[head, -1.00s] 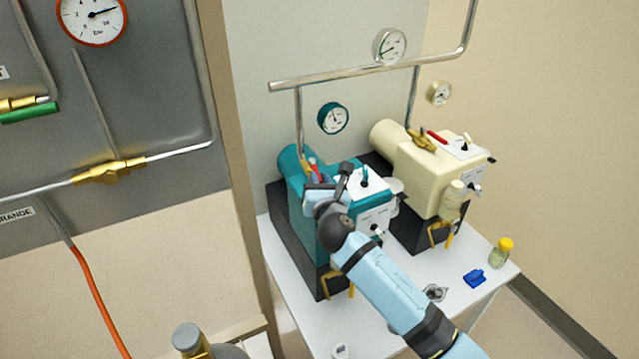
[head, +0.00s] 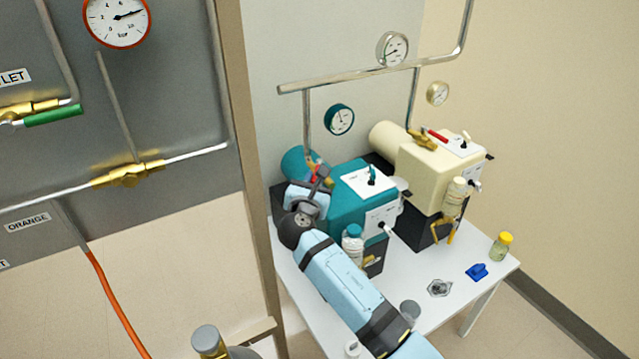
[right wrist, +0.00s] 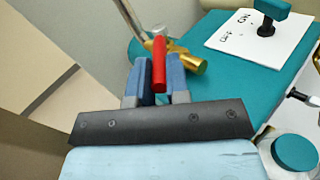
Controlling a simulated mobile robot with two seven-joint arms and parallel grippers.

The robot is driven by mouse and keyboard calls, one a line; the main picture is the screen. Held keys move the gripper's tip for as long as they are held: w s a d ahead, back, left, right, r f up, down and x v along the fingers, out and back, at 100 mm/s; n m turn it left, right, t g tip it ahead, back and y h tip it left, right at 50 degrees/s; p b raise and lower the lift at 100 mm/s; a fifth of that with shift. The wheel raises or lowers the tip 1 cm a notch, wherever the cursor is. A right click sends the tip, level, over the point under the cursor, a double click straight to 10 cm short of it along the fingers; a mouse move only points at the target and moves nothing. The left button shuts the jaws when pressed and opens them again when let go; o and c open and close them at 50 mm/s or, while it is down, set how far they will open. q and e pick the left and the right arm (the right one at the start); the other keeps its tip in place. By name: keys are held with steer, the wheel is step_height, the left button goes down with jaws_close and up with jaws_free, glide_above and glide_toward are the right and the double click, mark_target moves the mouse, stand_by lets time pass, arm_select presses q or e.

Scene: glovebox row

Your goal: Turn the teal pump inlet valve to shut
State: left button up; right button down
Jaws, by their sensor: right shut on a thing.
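The teal pump (head: 347,208) stands on the white table, left of a cream pump. Its inlet valve has a red lever (right wrist: 158,66) on a brass body (right wrist: 188,66) at the foot of a steel pipe. My right gripper (head: 318,182) is at this valve. In the right wrist view the two blue fingers (right wrist: 159,85) are shut on the red lever, one on each side. The lever lies at an angle across the brass body there. In the head view the gripper hides part of the valve. My left gripper is not in view.
The cream pump (head: 427,172) has its own red-levered valve (head: 434,135). A yellow-capped jar (head: 502,246), a blue item (head: 477,271) and a small grey part (head: 439,288) lie on the table (head: 455,262). A grey panel (head: 180,100) with pipes stands at left.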

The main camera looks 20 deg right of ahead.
steer(key=m+h, duration=0.1)
steer(key=w+a+m+g+h, duration=0.1)
steer(key=shift+a+g+h, duration=0.15)
steer(key=shift+g+h, duration=0.15)
steer(key=shift+h, duration=0.3)
steer(key=c, duration=1.1)
jaws_free()
